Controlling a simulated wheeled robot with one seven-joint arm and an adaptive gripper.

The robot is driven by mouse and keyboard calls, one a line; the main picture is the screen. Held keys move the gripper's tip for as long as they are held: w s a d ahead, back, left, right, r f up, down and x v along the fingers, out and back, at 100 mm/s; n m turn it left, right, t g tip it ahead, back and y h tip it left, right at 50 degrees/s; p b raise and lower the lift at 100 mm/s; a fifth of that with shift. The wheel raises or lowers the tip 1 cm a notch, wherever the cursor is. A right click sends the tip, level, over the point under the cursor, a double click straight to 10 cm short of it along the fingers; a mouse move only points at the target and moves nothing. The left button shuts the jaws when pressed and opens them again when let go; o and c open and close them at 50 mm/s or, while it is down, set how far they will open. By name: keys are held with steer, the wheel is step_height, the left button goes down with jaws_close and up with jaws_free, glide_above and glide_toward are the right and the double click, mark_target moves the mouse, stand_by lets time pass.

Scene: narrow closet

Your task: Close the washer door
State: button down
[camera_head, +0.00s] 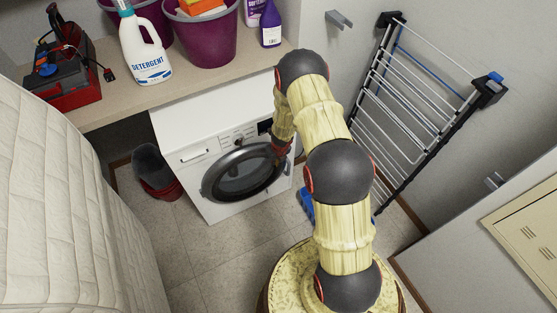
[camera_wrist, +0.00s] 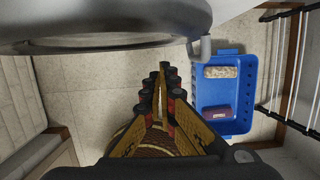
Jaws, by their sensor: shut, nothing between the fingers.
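The white washer (camera_head: 195,148) stands under the counter. Its round door (camera_head: 243,173) has a grey rim and dark glass and sits at the front face; how wide any gap behind it is cannot be told from the head view. In the wrist view the door's grey rim (camera_wrist: 110,38) fills the upper left, with a small grey hook-like part (camera_wrist: 199,49) at its right end. My gripper (camera_head: 283,152) is by the door's right edge, partly hidden by my arm. In the wrist view my gripper (camera_wrist: 160,85) is shut and empty, just below the rim; contact cannot be told.
A blue basket (camera_wrist: 238,65) holding two items is on the floor right of the washer. A drying rack (camera_head: 415,100) leans on the right wall. Dark red buckets (camera_head: 157,172) stand left of the washer. A quilted mattress-like surface (camera_head: 70,200) borders the left. Tiled floor (camera_head: 215,260) lies in front.

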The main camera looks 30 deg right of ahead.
steer(key=p+v, duration=0.4)
steer(key=v, duration=0.6)
steer(key=shift+s, duration=0.15)
